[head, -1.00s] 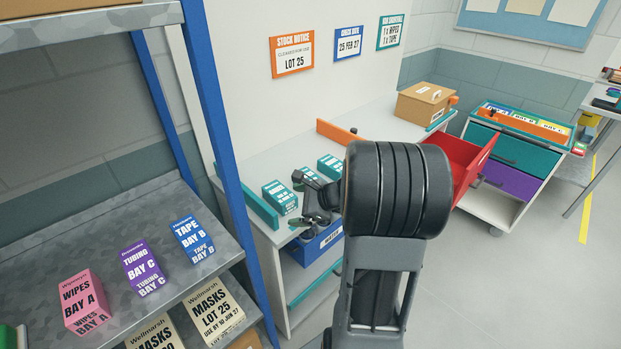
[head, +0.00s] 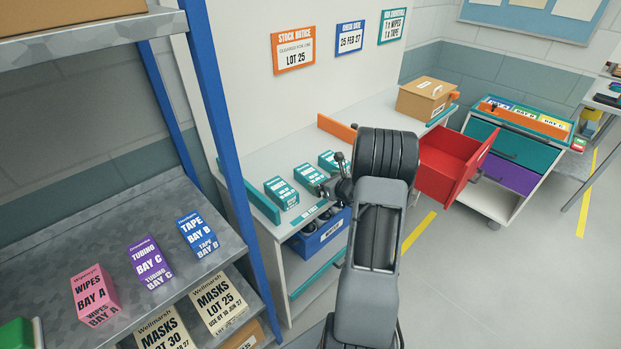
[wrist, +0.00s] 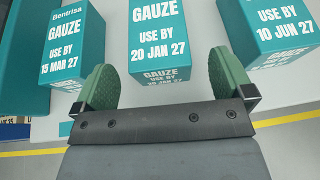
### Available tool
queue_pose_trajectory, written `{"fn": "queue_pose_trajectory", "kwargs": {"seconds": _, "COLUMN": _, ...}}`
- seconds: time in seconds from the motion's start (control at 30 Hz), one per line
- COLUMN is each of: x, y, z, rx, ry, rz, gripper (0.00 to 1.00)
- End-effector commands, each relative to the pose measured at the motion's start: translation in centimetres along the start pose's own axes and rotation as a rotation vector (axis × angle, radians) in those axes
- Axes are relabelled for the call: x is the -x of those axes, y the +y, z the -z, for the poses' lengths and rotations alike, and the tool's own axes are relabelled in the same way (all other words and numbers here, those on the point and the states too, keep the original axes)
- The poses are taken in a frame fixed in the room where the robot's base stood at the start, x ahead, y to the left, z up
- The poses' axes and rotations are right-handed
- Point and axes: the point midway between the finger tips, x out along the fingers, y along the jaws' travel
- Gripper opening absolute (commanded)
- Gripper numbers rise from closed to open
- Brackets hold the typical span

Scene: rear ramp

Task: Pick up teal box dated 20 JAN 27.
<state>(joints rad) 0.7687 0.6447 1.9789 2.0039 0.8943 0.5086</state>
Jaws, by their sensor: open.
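Three teal gauze boxes stand in a row on the white bench. The middle box, marked USE BY 20 JAN 27 (wrist: 158,40), is straight ahead in the wrist view and is the middle one in the head view (head: 308,177). The box marked 15 MAR 27 (wrist: 70,45) is to its left, by a teal end rail. The box marked 10 JUN 27 (wrist: 268,30) is to its right. My gripper (wrist: 164,84) is open and empty, its green fingertips on either side of the middle box's near lower end. In the head view my gripper (head: 335,186) is partly hidden by my arm.
A blue bin (head: 322,238) sits under the bench top. An orange divider (head: 337,127) and a cardboard box (head: 426,98) stand farther along. A red open drawer (head: 447,170) is to the right. The shelf rack's blue post (head: 225,140) rises at left.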

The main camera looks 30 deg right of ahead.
Motion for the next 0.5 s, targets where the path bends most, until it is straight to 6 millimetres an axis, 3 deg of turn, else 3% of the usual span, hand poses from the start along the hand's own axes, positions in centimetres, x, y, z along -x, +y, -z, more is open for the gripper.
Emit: {"fn": "queue_pose_trajectory", "kwargs": {"seconds": 0.5, "x": -5.1, "y": 0.1, "z": -0.1, "rx": 0.001, "ry": 0.001, "rz": -0.001, "gripper": 0.99}}
